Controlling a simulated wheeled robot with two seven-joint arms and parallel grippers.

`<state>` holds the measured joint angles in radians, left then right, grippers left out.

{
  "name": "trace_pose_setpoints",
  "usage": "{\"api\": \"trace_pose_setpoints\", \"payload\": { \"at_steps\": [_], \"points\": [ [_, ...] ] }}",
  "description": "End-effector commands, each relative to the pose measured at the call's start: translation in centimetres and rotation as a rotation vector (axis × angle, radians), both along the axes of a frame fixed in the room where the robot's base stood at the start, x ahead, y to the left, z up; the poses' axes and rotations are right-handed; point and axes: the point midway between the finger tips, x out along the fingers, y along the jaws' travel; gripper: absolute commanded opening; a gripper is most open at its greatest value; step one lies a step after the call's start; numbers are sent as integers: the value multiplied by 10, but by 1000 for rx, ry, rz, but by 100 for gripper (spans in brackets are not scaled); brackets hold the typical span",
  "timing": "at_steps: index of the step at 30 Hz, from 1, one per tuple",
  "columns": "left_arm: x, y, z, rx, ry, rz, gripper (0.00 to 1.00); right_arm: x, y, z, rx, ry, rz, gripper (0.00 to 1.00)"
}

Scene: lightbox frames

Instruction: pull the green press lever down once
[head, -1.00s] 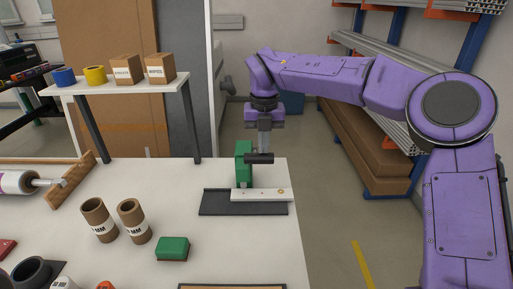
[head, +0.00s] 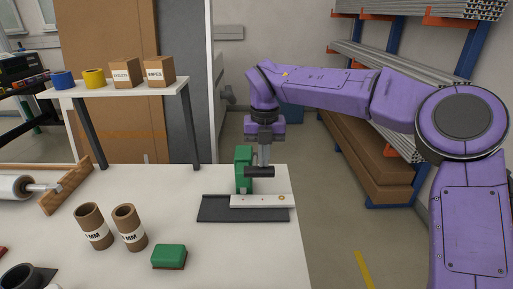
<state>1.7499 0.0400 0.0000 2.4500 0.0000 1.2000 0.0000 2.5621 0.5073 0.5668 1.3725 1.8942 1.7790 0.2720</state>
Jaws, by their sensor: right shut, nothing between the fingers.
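The green press (head: 243,158) stands upright at the far right of the white table, on a dark base plate (head: 215,211). Its lever ends in a black horizontal handle (head: 259,172) that sticks out to the front right of the post. My right gripper (head: 264,162) points down, shut and empty, with its fingertips right above the handle. They look to be touching it, though the handle hides the very tips. My left gripper is out of view.
A pale bar (head: 262,201) lies along the press base. A green block (head: 169,255) and two cardboard tubes (head: 93,226) (head: 129,228) stand to the left. A raised shelf (head: 130,90) with tape rolls and boxes is behind. The table between press and tubes is clear.

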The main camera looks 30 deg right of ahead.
Motion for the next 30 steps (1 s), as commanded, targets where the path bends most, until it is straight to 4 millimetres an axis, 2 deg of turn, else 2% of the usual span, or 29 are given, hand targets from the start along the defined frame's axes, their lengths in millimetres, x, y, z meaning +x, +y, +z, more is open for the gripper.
{"api": "trace_pose_setpoints", "payload": {
  "at_steps": [24, 30],
  "points": [
    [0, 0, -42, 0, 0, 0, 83, -10, 5, -41, 0, 0, 0, 0],
    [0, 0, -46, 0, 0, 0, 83, -12, 6, -46, -1, 0, 0, 0]
  ]
}}
